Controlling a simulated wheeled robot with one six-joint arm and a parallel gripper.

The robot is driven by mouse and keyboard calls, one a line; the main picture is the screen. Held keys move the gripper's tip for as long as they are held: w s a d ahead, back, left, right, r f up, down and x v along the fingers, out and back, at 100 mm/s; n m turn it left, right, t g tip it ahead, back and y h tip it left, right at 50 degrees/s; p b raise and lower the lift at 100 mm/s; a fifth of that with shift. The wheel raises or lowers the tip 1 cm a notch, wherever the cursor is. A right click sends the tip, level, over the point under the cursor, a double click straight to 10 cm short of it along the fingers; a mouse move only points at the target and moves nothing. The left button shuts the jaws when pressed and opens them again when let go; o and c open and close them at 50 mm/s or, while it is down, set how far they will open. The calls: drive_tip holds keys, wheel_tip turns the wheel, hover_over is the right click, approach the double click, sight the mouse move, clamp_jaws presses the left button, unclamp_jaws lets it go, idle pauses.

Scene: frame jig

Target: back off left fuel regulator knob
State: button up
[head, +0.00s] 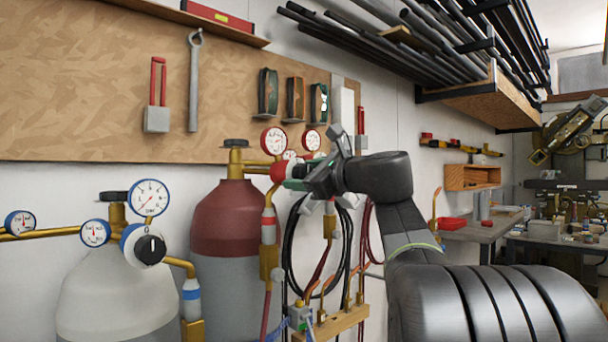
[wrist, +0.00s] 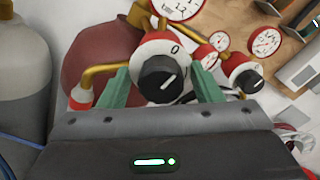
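The left fuel regulator knob (wrist: 163,78) is black with a white pointer line, set in a red and white body. It sits between the green fingers of my gripper (wrist: 164,88) in the wrist view. The fingers stand apart, with a gap visible on each side of the knob. In the head view my gripper (head: 295,178) is at the red regulator body (head: 278,172), on the red-topped cylinder (head: 230,217); the knob face is hidden there.
A second red-ringed regulator with a black knob (wrist: 249,81) is close on the right in the wrist view. A white cylinder (head: 118,290) with a blue-ringed regulator knob (head: 150,249) stands at left. Hoses (head: 343,245) hang below my gripper.

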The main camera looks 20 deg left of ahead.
drive_tip(key=p+v, duration=0.1)
drive_tip(key=v, duration=1.3)
drive_tip(key=shift+p, duration=0.3)
drive_tip(key=shift+a, duration=0.15)
drive_tip(key=b+x, duration=0.1)
drive_tip(key=x, duration=1.2)
drive_tip(key=shift+w+a+r, duration=0.1)
drive_tip(key=shift+w+a, duration=0.1)
drive_tip(key=shift+a, duration=0.1)
